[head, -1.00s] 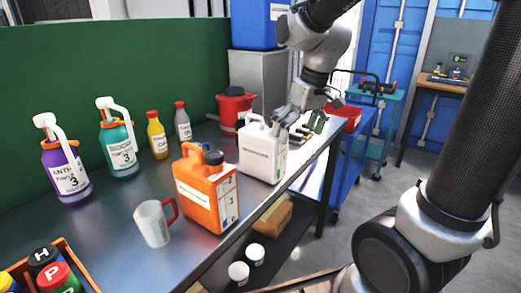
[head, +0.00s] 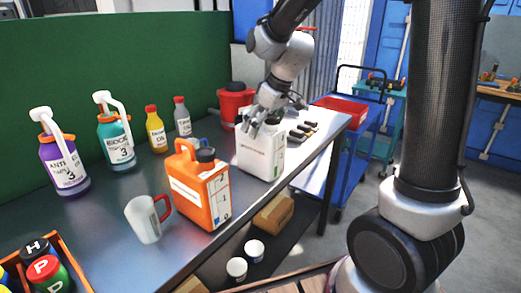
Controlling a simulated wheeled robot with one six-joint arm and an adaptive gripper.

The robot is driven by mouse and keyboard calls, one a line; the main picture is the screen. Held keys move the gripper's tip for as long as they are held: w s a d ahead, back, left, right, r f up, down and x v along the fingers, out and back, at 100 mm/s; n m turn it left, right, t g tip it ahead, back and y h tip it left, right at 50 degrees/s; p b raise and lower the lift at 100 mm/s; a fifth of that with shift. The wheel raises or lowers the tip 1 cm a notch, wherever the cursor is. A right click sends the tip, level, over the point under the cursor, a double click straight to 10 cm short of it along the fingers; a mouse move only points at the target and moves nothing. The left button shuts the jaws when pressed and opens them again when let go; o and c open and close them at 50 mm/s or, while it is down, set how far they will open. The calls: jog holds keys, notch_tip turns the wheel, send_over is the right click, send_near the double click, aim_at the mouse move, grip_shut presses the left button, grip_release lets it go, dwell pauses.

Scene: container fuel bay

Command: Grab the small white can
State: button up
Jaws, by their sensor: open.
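A white jerrycan (head: 260,158) stands upright on the dark workbench (head: 110,205), behind and to the right of a larger orange jerrycan (head: 200,197). My gripper (head: 256,124) is open, pointing down at the top left of the white jerrycan, at its handle. The fingers cover most of the handle and part of the top. I cannot tell whether they touch it or stand around it. Two small white tubs, a front one (head: 237,269) and a rear one (head: 254,250), sit on the lower shelf.
A red container (head: 233,103) stands close behind my gripper. A white mug (head: 146,220) is at the front. Purple (head: 66,168) and teal (head: 117,146) pump bottles and yellow (head: 156,132) and grey (head: 182,120) bottles stand along the green wall. Dark small items (head: 303,130) lie to the right.

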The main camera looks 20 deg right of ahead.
jog(key=shift+w+a+f, duration=0.15)
jog(key=shift+w+f, duration=0.05)
jog(key=shift+f, duration=0.5)
jog(key=c, duration=2.2)
